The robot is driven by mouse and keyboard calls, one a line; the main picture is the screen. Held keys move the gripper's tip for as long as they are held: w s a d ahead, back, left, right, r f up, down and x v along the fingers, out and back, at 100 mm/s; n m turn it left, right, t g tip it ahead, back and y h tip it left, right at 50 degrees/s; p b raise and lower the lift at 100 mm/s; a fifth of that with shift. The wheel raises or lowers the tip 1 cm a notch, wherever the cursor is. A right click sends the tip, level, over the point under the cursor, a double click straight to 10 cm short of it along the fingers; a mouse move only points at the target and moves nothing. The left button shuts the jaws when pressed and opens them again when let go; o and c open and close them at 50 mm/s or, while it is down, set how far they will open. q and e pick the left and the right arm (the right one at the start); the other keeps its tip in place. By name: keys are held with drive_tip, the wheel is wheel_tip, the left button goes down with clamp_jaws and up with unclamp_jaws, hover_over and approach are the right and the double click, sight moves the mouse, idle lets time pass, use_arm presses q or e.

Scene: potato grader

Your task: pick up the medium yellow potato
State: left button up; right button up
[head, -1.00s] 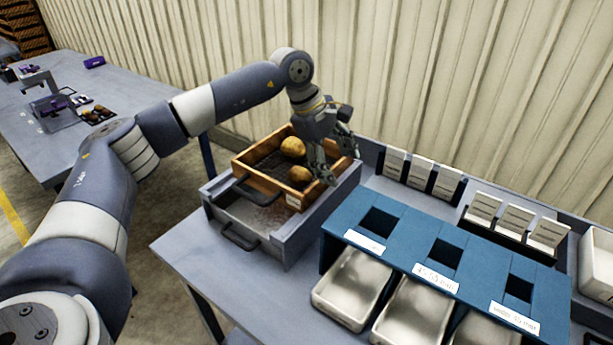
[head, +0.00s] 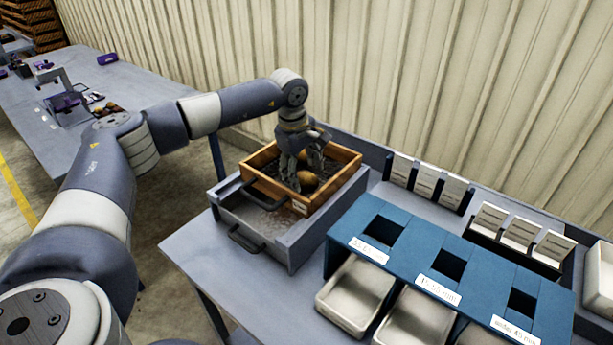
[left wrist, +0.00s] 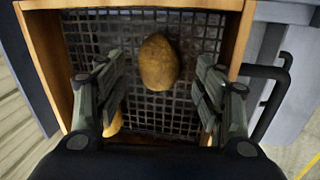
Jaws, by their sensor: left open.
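Two yellow-brown potatoes lie in a wooden crate with a dark mesh floor (head: 345,180). The nearer potato (head: 307,181) shows beside my left gripper's fingers. In the left wrist view this potato (left wrist: 159,62) lies whole on the mesh, near the fingertips and between their lines. The other potato (left wrist: 113,122) is mostly hidden behind a finger there, so I cannot compare sizes or tell which is the medium one. My left gripper (head: 304,172) points down into the crate, open and empty; its fingers (left wrist: 161,75) stand well apart. My right gripper is not in view.
The crate sits on a grey grader box with a black handle (head: 246,240). A blue sorting stand (head: 410,245) with square holes and metal trays (head: 356,293) is at right. White cards (head: 427,181) stand behind. Crate walls are close around the gripper.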

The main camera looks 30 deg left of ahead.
use_arm(q)
drive_tip(key=shift+w+f, duration=0.25)
drive_tip(key=shift+f, duration=0.95)
drive_tip(key=shift+r, duration=0.1)
drive_tip(key=c, duration=1.2)
